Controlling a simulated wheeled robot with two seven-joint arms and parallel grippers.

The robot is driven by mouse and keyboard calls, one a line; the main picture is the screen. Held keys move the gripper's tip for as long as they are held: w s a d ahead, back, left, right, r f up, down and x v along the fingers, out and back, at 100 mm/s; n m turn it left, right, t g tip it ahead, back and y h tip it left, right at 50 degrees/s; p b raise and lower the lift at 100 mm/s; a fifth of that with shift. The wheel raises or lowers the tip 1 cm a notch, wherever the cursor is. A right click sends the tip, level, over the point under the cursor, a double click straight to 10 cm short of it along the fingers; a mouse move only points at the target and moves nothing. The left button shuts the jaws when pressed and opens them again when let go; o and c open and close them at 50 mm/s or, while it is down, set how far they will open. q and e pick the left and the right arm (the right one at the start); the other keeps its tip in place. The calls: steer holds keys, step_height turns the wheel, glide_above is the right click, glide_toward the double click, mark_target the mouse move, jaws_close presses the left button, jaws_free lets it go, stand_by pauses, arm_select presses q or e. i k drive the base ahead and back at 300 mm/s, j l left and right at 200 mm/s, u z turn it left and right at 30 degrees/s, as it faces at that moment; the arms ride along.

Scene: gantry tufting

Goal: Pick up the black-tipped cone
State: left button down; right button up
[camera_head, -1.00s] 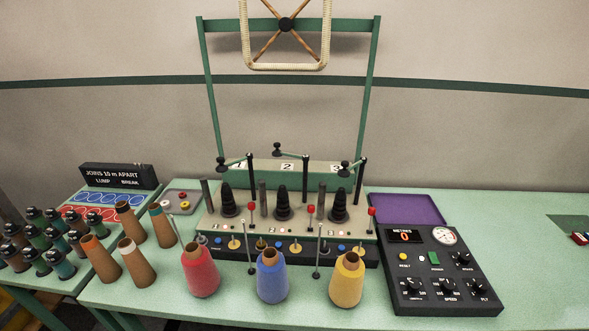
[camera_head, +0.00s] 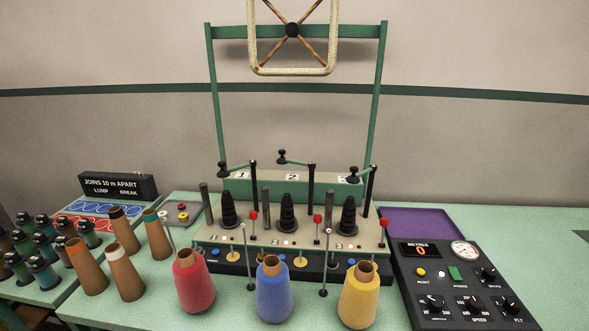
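The black-tipped cone (camera_head: 123,231) is a bare brown cone with a dark band at its top. It stands upright on the left part of the green table, at the back left of a group of brown cones. An orange-tipped cone (camera_head: 86,267) stands in front of it to the left, a white-tipped cone (camera_head: 124,273) in front, and a teal-tipped cone (camera_head: 157,236) to its right. Neither of my grippers shows in the head view.
Red (camera_head: 193,282), blue (camera_head: 273,290) and yellow (camera_head: 358,296) yarn cones stand along the front. Behind them is the machine with black spindles (camera_head: 287,215). Several small dark-capped bobbins (camera_head: 43,270) crowd the far left. A control panel (camera_head: 466,280) lies at right.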

mark_target(124, 234)
steer(key=u, duration=1.3)
